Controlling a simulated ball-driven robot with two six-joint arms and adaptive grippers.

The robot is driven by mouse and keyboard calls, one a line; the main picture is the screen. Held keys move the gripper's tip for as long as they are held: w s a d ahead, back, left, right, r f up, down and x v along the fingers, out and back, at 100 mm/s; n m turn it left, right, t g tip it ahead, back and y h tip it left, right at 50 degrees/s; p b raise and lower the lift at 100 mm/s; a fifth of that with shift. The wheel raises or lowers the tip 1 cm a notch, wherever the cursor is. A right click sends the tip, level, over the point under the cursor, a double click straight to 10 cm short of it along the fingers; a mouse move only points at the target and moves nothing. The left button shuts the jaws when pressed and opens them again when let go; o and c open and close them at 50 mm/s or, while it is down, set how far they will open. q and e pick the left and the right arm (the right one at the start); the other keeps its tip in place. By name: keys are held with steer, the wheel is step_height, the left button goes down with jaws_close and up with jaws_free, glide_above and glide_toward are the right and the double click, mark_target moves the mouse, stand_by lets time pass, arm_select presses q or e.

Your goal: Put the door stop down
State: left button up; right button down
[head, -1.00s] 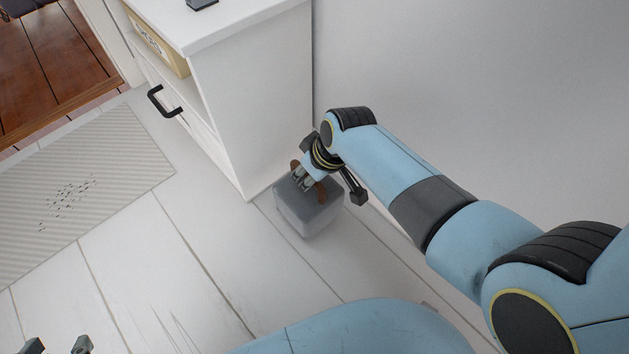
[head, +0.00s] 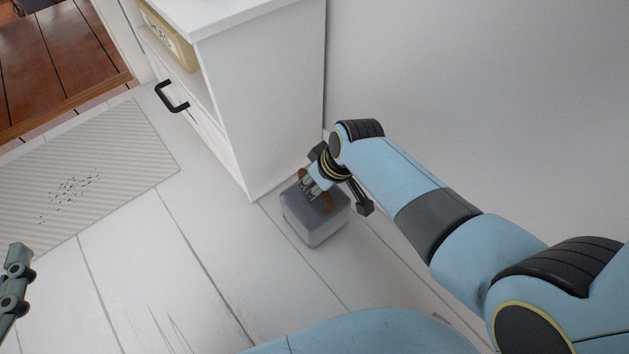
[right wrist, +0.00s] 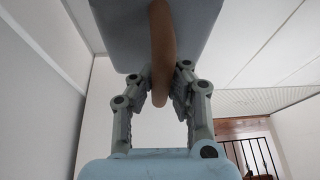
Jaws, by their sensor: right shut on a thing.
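The door stop (head: 316,222) is a grey block with rounded edges and a brown strap handle (head: 327,203) on top. It is close to the floor beside the white cabinet's bottom corner; I cannot tell whether it touches the floor. My right gripper (head: 311,190) is over it, shut on the strap. In the right wrist view the fingers (right wrist: 160,85) pinch the brown strap (right wrist: 162,45), with the grey block (right wrist: 115,30) beyond. Part of my left gripper (head: 14,278) shows at the left edge, empty floor around it; its opening is unclear.
The white cabinet (head: 262,100) with a black handle (head: 172,97) stands just left of the door stop. A grey wall (head: 450,90) rises behind. A ribbed mat (head: 120,150) lies at left. The white plank floor (head: 160,250) in front is clear.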

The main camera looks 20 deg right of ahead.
arm_select(q)
steer(key=shift+w+d+r+t, duration=0.1)
steer(key=shift+w+r+t, duration=0.2)
steer(key=shift+r, duration=0.3)
steer(key=shift+w+r+t, duration=0.2)
steer(key=shift+w+r, duration=0.1)
steer(key=shift+r, duration=0.25)
arm_select(e)
steer(key=shift+w, duration=0.2)
steer(key=shift+f, duration=0.15)
steer(key=c, duration=1.9)
jaws_free()
steer(key=shift+s+f, duration=0.1)
steer(key=shift+s, duration=0.05)
steer(key=o, duration=0.5)
arm_select(q)
steer(key=shift+r, duration=0.15)
steer(key=shift+w, duration=0.1)
